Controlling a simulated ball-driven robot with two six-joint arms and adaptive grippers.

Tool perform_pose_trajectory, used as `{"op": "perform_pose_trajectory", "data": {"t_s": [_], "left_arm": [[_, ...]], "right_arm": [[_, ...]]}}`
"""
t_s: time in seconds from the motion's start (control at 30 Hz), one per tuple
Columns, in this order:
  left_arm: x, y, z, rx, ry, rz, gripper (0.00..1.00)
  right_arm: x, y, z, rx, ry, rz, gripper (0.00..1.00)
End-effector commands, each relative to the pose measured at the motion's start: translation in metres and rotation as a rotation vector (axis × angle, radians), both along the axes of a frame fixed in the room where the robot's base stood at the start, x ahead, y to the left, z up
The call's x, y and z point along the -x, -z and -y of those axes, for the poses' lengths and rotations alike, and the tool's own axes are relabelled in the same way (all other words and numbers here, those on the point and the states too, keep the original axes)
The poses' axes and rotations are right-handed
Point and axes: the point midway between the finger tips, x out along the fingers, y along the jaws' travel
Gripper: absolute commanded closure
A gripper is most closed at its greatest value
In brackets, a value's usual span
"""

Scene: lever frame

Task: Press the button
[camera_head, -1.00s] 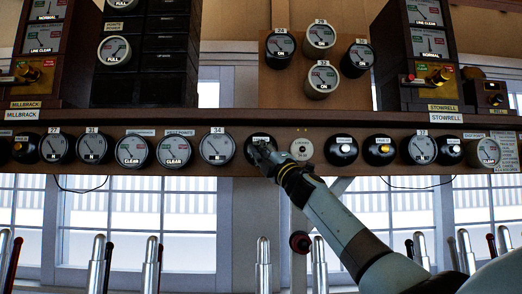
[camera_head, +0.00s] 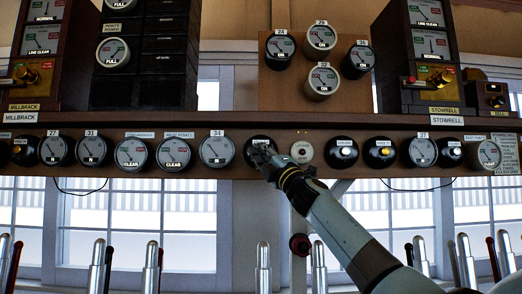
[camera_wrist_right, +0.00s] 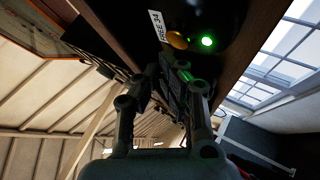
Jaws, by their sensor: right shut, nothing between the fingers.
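A black round unit (camera_head: 259,142) sits on the wooden shelf front, right of the dial marked 34. My right gripper (camera_head: 262,158) is shut and empty, its tips over the lower part of this unit and hiding some of it. In the right wrist view the gripper (camera_wrist_right: 174,76) points up towards a dark face with an amber button (camera_wrist_right: 176,40), a lit green lamp (camera_wrist_right: 207,41) and a white label (camera_wrist_right: 160,31). The tips are just below the button; I cannot tell whether they touch it. My left gripper is not in view.
A pale round unit (camera_head: 302,152) is close to the right of my gripper. Dials such as the one marked 34 (camera_head: 217,150) line the shelf front (camera_head: 200,123). Several metal lever handles (camera_head: 263,262) stand below. Open space lies in front of the windows.

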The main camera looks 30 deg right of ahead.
Motion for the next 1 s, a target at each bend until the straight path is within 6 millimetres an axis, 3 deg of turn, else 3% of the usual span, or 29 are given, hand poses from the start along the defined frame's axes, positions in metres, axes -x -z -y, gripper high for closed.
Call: {"op": "perform_pose_trajectory", "data": {"t_s": [0.17, 0.6, 1.0], "left_arm": [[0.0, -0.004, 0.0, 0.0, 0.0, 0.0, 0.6], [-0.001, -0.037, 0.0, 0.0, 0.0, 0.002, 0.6], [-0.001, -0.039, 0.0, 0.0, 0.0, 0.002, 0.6]], "right_arm": [[0.002, 0.0, -0.001, -0.001, 0.0, -0.002, 1.0], [0.04, -0.002, -0.02, -0.001, 0.0, -0.001, 1.0], [0.045, 0.001, -0.022, -0.001, -0.001, 0.0, 1.0]]}}
